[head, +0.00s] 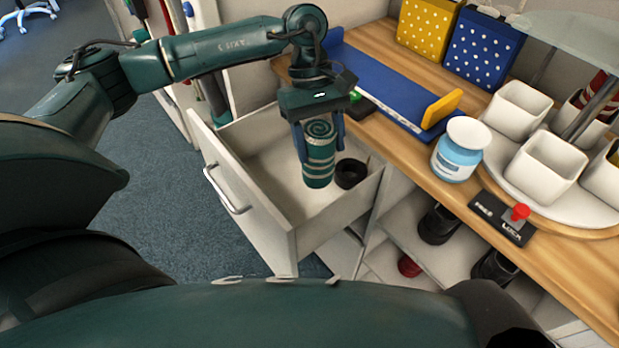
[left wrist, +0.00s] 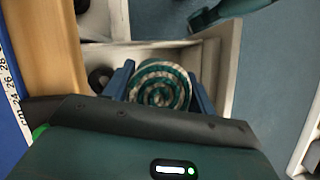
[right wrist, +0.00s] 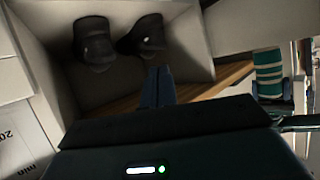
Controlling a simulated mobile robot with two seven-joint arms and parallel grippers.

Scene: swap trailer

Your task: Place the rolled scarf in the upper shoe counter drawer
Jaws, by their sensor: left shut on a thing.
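The rolled scarf (head: 319,165), green with pale stripes, is upright between the fingers of my left gripper (head: 318,132). My left gripper is shut on its upper part. The scarf is over the open upper shoe counter drawer (head: 265,225), its lower end near the drawer floor; I cannot tell if it touches. The left wrist view shows its spiral end (left wrist: 160,85) between both fingers. The right wrist view shows the scarf's striped side (right wrist: 268,72) at the right. My right gripper (right wrist: 158,85) has its fingers together and empty; it is out of the head view.
A black rolled item (head: 351,173) lies in the drawer, right beside the scarf. The wooden counter (head: 400,140) holds a blue board (head: 385,85), a blue jar (head: 459,150) and white cups (head: 515,108). Dark shoes (head: 438,224) stand on the shelves below.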

